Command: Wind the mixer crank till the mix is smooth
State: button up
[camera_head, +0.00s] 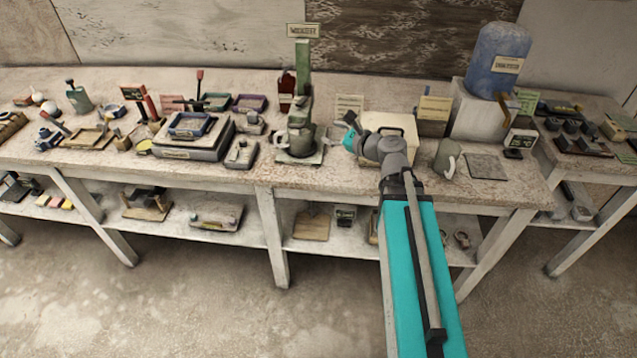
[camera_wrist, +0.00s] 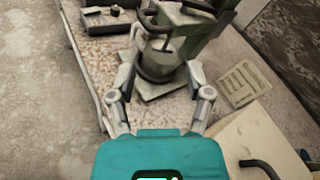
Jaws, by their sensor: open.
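The mixer (camera_head: 303,110) is a green upright machine standing on a pale base plate near the middle of the bench. In the wrist view the mixer (camera_wrist: 208,22) has a grey-green bowl (camera_wrist: 160,62) under dark curved parts. I cannot tell which of these is the crank, and the mix inside is not visible. My gripper (camera_head: 340,133) is just right of the mixer, above the bench. In the wrist view my gripper (camera_wrist: 163,72) has its two fingers spread, with the bowl beyond and between them. Nothing is held.
A cream box (camera_head: 392,127) with a dark handle is close beside my wrist. A grey-green mug (camera_head: 446,158) and a blue dispenser (camera_head: 497,62) are to the right. Trays (camera_head: 190,140) crowd the bench to the left.

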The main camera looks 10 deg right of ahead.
jog(key=s+a+f+n+g+h, duration=0.1)
jog(key=s+a+f+n+g, duration=0.1)
jog(key=n, duration=0.5)
jog(key=s+a+f+n+g+h, duration=0.1)
jog(key=s+a+f+n+g, duration=0.2)
jog(key=s+f+n+g, duration=0.2)
jog(key=shift+s+a+f+n+g+h, duration=0.3)
jog(key=shift+f+n+g+h, duration=0.15)
jog(key=shift+f+n, duration=1.15)
jog(key=shift+f+m, duration=0.25)
jog(key=shift+m, duration=0.05)
